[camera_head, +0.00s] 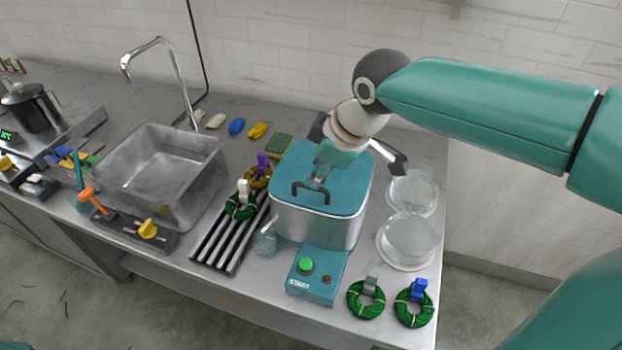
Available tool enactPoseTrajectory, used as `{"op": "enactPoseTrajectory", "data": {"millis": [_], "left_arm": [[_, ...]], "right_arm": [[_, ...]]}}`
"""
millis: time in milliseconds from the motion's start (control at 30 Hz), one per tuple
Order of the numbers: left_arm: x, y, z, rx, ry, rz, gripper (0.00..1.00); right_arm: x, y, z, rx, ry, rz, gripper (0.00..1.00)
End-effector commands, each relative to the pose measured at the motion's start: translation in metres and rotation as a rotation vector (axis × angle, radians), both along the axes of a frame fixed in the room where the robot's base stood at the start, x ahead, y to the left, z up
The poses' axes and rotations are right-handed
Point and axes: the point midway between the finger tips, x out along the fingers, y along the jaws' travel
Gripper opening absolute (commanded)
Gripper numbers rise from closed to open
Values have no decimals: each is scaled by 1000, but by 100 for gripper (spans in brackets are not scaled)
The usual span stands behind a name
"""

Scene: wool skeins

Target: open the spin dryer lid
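The spin dryer (312,226) is a grey metal tub on the worktop with a teal lid (345,200). The lid lies flat on the tub, closed. A dark bar handle (297,190) stands on the lid's front part. My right gripper (318,181) reaches down over the lid from the upper right, its tip at or just behind the handle. A teal control box (318,276) with a green start button (306,265) is at the dryer's front. My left gripper is out of view.
A metal sink (207,183) with a tap is to the left. A slotted rack (216,250) holding wool skeins and a glass jar (265,242) stand left of the dryer. Two glass dishes (408,238) are to its right. Two green skeins (414,308) lie at the front right edge.

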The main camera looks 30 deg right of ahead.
Motion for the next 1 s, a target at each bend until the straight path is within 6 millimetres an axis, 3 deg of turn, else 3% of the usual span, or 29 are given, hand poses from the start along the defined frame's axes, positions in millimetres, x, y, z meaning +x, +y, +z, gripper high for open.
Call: {"op": "enactPoseTrajectory", "data": {"millis": [100, 300, 700, 933, 1000], "left_arm": [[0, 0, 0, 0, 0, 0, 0], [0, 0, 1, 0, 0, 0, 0], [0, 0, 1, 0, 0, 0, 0], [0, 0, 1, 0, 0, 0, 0], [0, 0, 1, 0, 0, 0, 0]], "right_arm": [[9, 2, -22, -1, 4, -1, 37], [19, 5, -43, -1, 2, -1, 37], [22, 5, -49, 0, 0, -2, 37], [22, 5, -48, 0, 0, -2, 0], [22, 5, -48, 0, 0, -2, 0]]}}
